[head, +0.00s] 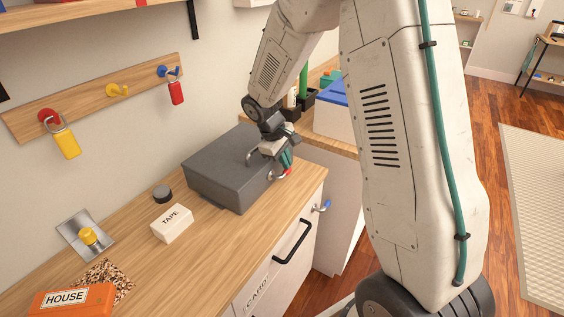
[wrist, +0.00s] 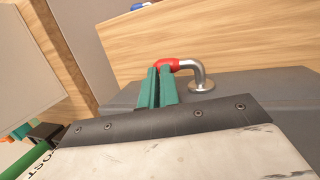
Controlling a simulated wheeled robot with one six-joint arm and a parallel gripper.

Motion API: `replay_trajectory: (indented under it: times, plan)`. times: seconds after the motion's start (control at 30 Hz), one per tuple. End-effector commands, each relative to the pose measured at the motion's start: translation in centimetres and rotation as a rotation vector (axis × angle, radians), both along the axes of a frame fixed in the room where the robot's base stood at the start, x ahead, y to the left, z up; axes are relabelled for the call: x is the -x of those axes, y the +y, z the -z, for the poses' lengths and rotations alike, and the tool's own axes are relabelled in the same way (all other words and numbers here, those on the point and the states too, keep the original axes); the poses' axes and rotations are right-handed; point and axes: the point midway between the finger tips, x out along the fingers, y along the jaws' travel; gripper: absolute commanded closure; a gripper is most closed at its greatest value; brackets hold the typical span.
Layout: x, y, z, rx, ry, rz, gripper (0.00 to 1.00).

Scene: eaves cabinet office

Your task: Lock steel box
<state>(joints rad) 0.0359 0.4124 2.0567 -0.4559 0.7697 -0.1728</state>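The grey steel box (head: 225,168) stands with its lid down on the wooden counter; its grey face also shows in the wrist view (wrist: 265,100). A bent metal lever with a red end (wrist: 168,64) sticks out from a round base on that face. Its red end shows below my gripper in the head view (head: 287,172). My gripper (head: 286,158) is at the box's right side. Its teal fingers (wrist: 157,85) lie close together, with their tips right at the red end. I cannot tell whether they touch it. Nothing clearly shows held between them.
A blue-tipped lever (head: 322,206) sits on the cabinet front below. Padlocks (head: 66,143) hang on the wall rack. A blue-lidded box (head: 333,115) stands behind.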

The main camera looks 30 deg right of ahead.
Motion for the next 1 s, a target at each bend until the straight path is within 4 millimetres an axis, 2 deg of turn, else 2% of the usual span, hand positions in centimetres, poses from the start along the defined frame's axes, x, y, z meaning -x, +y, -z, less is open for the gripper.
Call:
replay_trajectory:
  times: [0.43, 0.57, 0.67, 1.0]
  plan:
    - [0.1, -0.1, 0.3, 0.001, 0.005, 0.0, 1.0]
    - [0.0, 0.0, -0.6, 0.001, 0.002, 0.0, 1.0]
    - [-0.2, 0.2, -2.2, 0.002, -0.003, -0.002, 1.0]
    - [-1.4, 0.9, -9.9, 0.001, -0.006, -0.001, 1.0]
